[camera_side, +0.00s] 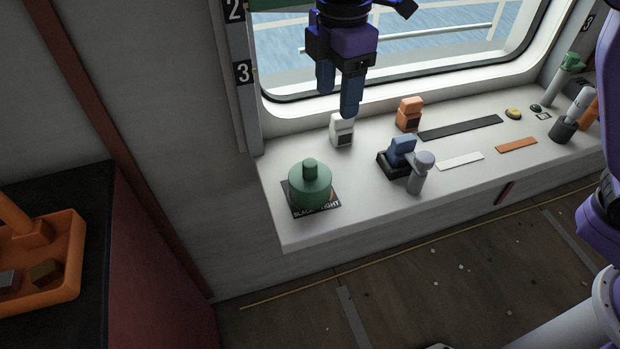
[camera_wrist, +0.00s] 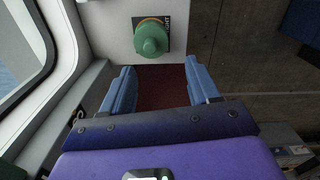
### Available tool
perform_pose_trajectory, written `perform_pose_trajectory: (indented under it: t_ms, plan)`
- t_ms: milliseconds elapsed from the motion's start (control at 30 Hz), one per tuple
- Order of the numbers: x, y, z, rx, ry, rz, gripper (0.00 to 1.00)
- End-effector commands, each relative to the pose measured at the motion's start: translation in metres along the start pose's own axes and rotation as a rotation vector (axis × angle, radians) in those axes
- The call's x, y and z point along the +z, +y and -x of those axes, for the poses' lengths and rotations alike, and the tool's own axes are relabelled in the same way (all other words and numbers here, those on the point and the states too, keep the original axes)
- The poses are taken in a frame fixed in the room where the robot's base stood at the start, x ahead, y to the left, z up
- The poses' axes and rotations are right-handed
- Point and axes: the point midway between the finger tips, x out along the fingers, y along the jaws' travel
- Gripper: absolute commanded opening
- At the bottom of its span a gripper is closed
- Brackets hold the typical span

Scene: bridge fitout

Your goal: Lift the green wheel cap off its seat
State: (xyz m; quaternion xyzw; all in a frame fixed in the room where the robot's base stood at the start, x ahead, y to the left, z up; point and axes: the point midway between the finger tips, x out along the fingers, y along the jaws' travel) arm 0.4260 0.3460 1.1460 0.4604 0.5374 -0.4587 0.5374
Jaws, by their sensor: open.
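The green wheel cap (camera_side: 310,187) is a round, stepped piece with a knob on top. It sits upright on a dark labelled plate (camera_side: 326,209) at the left end of the white ledge. In the wrist view the cap (camera_wrist: 150,40) is at the top middle, beyond the fingertips. My gripper (camera_side: 337,101) hangs above the ledge near the window, up and slightly right of the cap in the side view. Its blue fingers (camera_wrist: 158,80) are wide apart with nothing between them. The cap's seat underneath is hidden.
A white block (camera_side: 342,130), an orange block (camera_side: 409,113), a blue piece on a black base (camera_side: 401,153) and a grey knobbed post (camera_side: 421,172) stand right of the cap. The window (camera_side: 400,35) is behind the ledge. The ledge's front left (camera_side: 290,233) is bare.

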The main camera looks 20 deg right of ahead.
Motion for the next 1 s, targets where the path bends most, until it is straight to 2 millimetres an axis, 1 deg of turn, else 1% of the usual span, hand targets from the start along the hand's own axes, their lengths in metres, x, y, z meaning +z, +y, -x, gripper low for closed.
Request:
perform_pose_trajectory:
  t_ms: [33, 100, 200, 367, 433, 567, 900, 1000]
  plan:
    - [-0.009, 0.009, -0.001, 0.0, 0.0, 0.023, 0.61]
    - [-0.016, 0.019, -0.002, -0.002, -0.002, 0.053, 0.61]
    - [-0.022, 0.028, -0.003, -0.003, -0.002, 0.084, 0.61]
    - [-0.026, 0.034, -0.005, -0.003, -0.002, 0.106, 0.61]
    - [-0.026, 0.035, -0.011, -0.005, -0.004, 0.109, 0.61]
    - [-0.025, 0.034, -0.032, -0.007, -0.005, 0.108, 0.61]
    - [-0.026, 0.033, -0.096, -0.006, -0.004, 0.107, 0.61]
    - [-0.026, 0.033, -0.111, -0.005, -0.004, 0.107, 0.61]
